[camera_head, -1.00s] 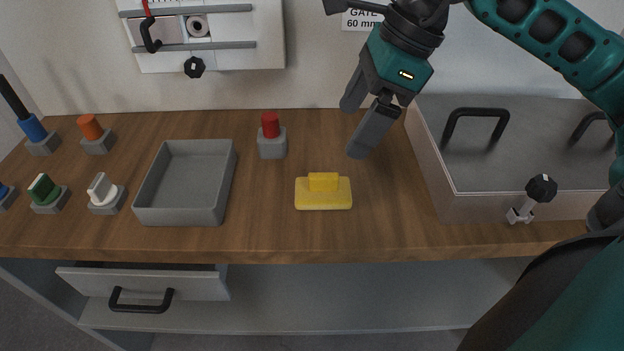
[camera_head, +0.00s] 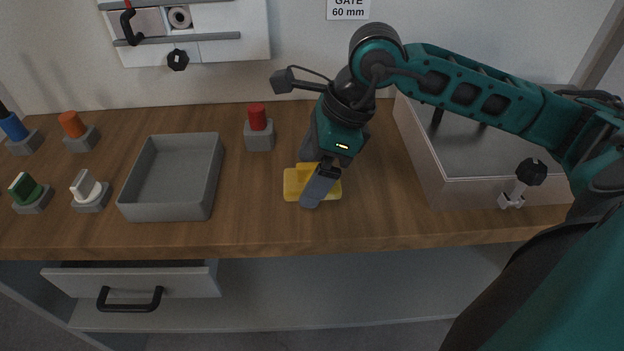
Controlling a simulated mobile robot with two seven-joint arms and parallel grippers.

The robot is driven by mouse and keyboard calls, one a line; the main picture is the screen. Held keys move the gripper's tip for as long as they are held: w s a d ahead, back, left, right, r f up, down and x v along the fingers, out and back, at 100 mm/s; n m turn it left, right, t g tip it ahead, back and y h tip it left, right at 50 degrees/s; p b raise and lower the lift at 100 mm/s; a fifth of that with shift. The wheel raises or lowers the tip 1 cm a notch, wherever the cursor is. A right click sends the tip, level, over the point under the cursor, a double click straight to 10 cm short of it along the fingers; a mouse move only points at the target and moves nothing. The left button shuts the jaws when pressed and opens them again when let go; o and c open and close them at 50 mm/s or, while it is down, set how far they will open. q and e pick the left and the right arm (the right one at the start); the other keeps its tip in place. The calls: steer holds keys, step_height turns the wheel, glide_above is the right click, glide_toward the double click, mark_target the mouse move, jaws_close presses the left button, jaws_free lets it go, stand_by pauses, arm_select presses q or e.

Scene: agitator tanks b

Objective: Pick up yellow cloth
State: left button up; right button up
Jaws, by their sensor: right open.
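The yellow cloth (camera_head: 293,184) is a yellow block-like piece with a raised ridge on top, lying on the wooden bench. My right gripper (camera_head: 308,180) is open and right over it, pointing down. One finger hangs in front of the cloth's near side and hides part of it; the other is behind, near the ridge. Whether the fingers touch the cloth cannot be told. My left gripper is not in view.
A grey tray (camera_head: 128,205) stands left of the cloth. A red peg in a grey block (camera_head: 259,138) stands behind it. Several coloured pegs are at the left. A large grey bin (camera_head: 436,188) is at the right. The bench (camera_head: 260,225) in front is clear.

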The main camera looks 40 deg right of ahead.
mark_target(312, 164)
steer(key=shift+c, duration=0.3)
steer(key=c, duration=1.1)
step_height(312, 164, up, 9)
steer(key=shift+p, duration=0.85)
steer(key=shift+r, duration=0.55)
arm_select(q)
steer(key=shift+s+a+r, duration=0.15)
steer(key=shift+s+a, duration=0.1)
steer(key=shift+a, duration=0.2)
